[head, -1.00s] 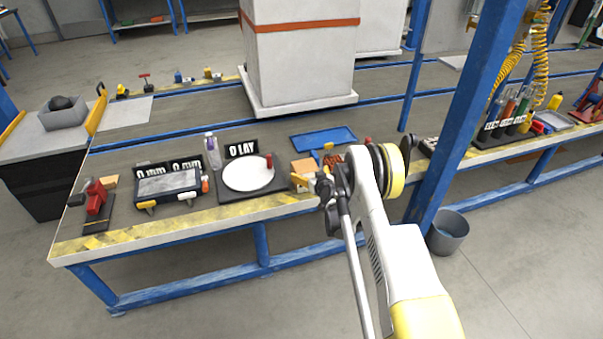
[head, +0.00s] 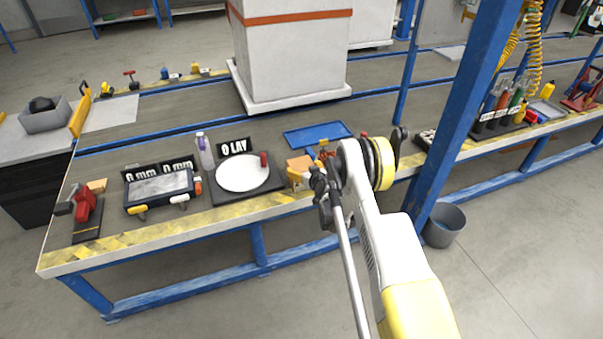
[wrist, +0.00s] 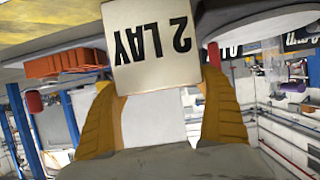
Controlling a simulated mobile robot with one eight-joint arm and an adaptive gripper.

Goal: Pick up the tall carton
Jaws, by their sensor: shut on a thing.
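The carton (head: 299,163) is a small tan box at the front edge of the workbench, right of the round white plate. In the wrist view the carton (wrist: 152,50) shows a cream face with "2 LAY" in black, upside down. My gripper (head: 308,178) reaches it from the front right. In the wrist view the yellow-orange fingers of my gripper (wrist: 160,92) stand on both sides of the carton's near end, shut on it. I cannot tell whether its base touches the bench. Its lower part is partly hidden by the gripper.
The round white plate (head: 243,173) on a black base is close on the left. A blue tray (head: 318,134) lies behind the carton. A large white crate (head: 292,65) stands further back. A blue post (head: 462,125) rises to the right of my arm.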

